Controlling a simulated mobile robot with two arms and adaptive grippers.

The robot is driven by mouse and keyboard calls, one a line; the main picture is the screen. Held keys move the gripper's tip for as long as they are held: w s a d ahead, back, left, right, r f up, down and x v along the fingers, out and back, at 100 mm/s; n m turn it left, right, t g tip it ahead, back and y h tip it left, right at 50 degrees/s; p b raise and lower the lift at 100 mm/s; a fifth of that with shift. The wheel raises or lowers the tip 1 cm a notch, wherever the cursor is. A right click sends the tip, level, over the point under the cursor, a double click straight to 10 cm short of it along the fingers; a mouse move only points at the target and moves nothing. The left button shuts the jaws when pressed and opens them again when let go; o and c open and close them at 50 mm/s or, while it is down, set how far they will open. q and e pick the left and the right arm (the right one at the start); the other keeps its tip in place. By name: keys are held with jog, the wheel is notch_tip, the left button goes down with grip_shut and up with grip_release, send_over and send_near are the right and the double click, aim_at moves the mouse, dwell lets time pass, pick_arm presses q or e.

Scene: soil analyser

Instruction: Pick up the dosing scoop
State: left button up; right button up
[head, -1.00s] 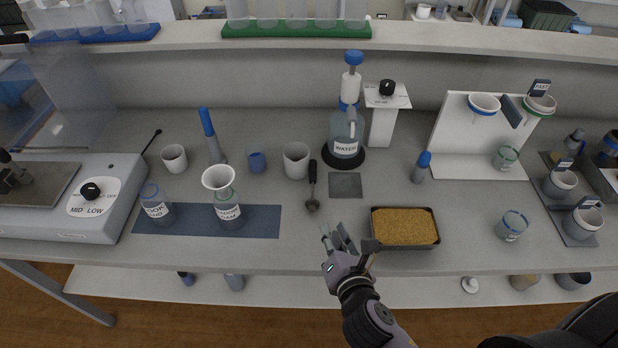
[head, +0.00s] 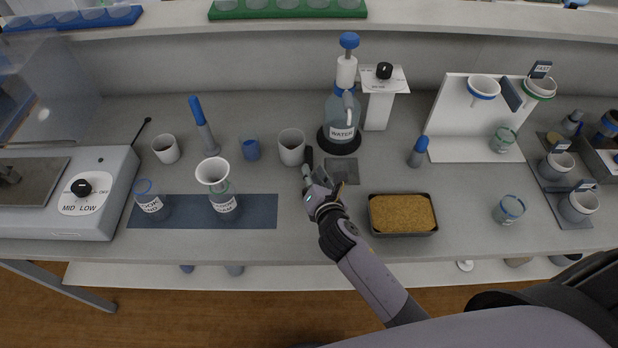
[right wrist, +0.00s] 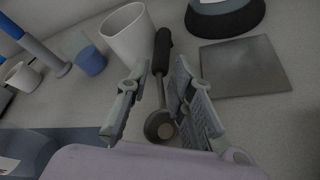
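The dosing scoop (right wrist: 161,68) lies on the bench with its black handle pointing away and its round bowl nearest me in the right wrist view. In the head view its black handle (head: 309,157) shows just beyond my gripper, and the rest is hidden. My right gripper (head: 316,178) is over the scoop. In the right wrist view the fingers of this gripper (right wrist: 158,98) are spread apart, with the scoop's shaft and bowl showing between them; I cannot tell the height above the bench. My left gripper is not in view.
A white cup (head: 291,147) stands close to the left of the scoop handle. A grey square plate (head: 343,171) lies to the right, with the water bottle (head: 341,120) behind it. A soil tray (head: 403,214) sits to the right of my arm. The bench front is clear left of my forearm.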

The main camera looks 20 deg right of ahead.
aim_at(311, 164)
jog(key=shift+d+r+p+x, duration=0.1)
jog(key=shift+p+x, duration=0.15)
jog(key=shift+x, duration=1.05)
jog(key=shift+d+r+p+x, duration=0.1)
jog(key=shift+p+x, duration=0.15)
jog(key=shift+x, duration=1.1)
jog(key=shift+c, duration=0.2)
grip_shut()
